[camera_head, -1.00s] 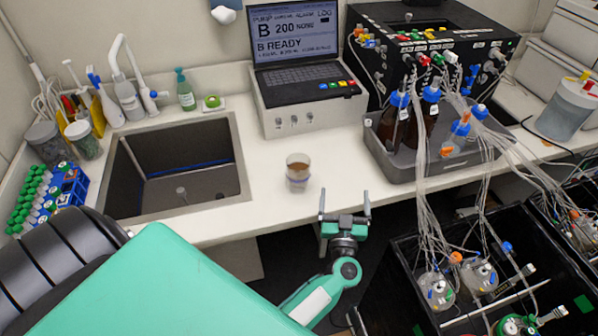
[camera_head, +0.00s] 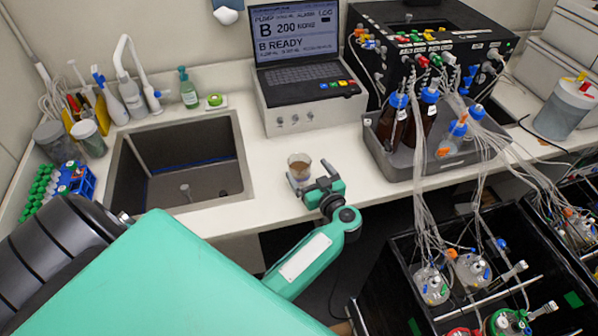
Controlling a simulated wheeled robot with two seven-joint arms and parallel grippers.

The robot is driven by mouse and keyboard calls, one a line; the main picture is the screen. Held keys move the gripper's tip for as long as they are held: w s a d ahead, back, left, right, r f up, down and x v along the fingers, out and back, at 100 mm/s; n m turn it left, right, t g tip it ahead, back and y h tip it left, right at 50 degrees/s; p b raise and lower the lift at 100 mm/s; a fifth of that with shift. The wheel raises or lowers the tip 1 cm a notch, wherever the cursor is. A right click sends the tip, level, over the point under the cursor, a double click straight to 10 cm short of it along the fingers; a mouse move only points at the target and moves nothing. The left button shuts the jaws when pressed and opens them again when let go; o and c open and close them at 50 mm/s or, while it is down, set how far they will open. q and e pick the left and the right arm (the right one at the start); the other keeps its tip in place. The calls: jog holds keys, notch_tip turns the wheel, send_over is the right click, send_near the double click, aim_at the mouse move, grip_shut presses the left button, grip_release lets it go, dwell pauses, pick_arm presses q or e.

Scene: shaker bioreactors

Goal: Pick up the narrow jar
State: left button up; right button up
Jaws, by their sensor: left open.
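A small clear jar (camera_head: 299,161) with brown contents stands upright on the white counter, right of the sink. I take it to be the narrow jar. My left gripper (camera_head: 309,173) is open at the jar's near right side, with its fingers pointing toward it. One finger overlaps the jar's lower front in the picture; I cannot tell whether it touches. The jar's lower part is partly hidden by the gripper. My right gripper is not in view.
The sink (camera_head: 228,140) lies left of the jar. A laptop on a white box (camera_head: 310,113) stands behind it. A grey tray (camera_head: 395,170) with bottles and tubing is to the right. A black bioreactor box (camera_head: 425,315) is at lower right.

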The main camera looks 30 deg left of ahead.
aim_at(294, 155)
pick_arm(q)
jog(key=shift+w+a+r, duration=0.1)
jog(key=shift+w+a, duration=0.1)
jog(key=shift+a, duration=0.2)
jog(key=p+x, duration=0.1)
jog(key=x, duration=0.1)
jog(key=p+x, duration=0.1)
jog(key=x, duration=0.1)
jog(key=shift+s+a+f+p, duration=0.1)
jog(key=shift+a+f+p, duration=0.15)
jog(key=shift+a+p, duration=0.05)
jog(key=shift+a+f, duration=0.1)
jog(key=shift+a, duration=0.05)
jog(key=c, duration=1.5)
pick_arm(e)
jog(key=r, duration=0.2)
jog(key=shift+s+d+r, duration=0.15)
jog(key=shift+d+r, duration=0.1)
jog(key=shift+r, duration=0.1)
